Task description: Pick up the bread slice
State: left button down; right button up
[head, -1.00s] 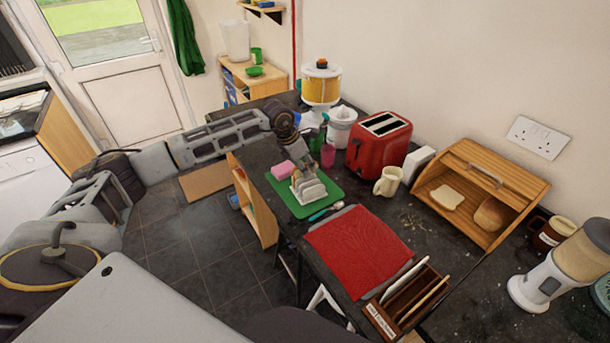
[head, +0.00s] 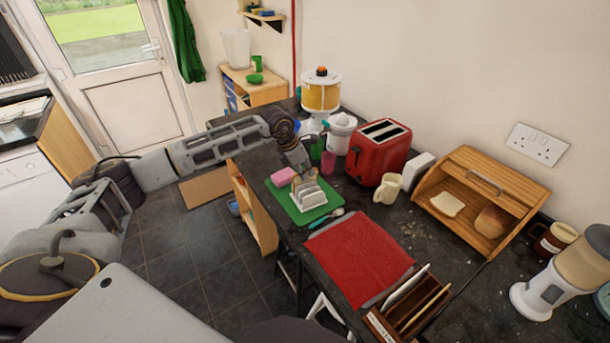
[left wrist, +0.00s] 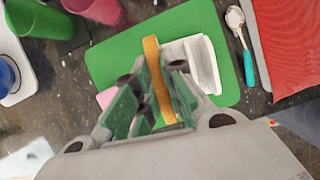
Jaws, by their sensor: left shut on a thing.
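A bread slice with a tan crust stands edge-on between my left gripper's fingers in the left wrist view (left wrist: 158,82). My left gripper (left wrist: 150,100) is shut on it, with green pads on either side. In the head view my left gripper (head: 299,178) points down at the back of the white toast rack (head: 311,197), where little of the slice shows. The rack stands on a green board (head: 288,207); the wrist view shows it right beside the slice (left wrist: 195,62). I cannot tell whether the slice still touches the rack. My right gripper is not in view.
A pink sponge (head: 283,176) lies left of the rack. A red toaster (head: 378,152), cream mug (head: 387,188) and red cloth (head: 358,258) are nearby. Another bread slice (head: 446,204) and a loaf (head: 491,221) sit in the wooden bread bin (head: 462,223).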

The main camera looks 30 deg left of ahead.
pick_arm(q)
notch_tip(320, 180, up, 10)
jog(key=shift+f+b, duration=0.15)
jog(key=shift+b, duration=0.75)
jog(key=shift+d, duration=0.1)
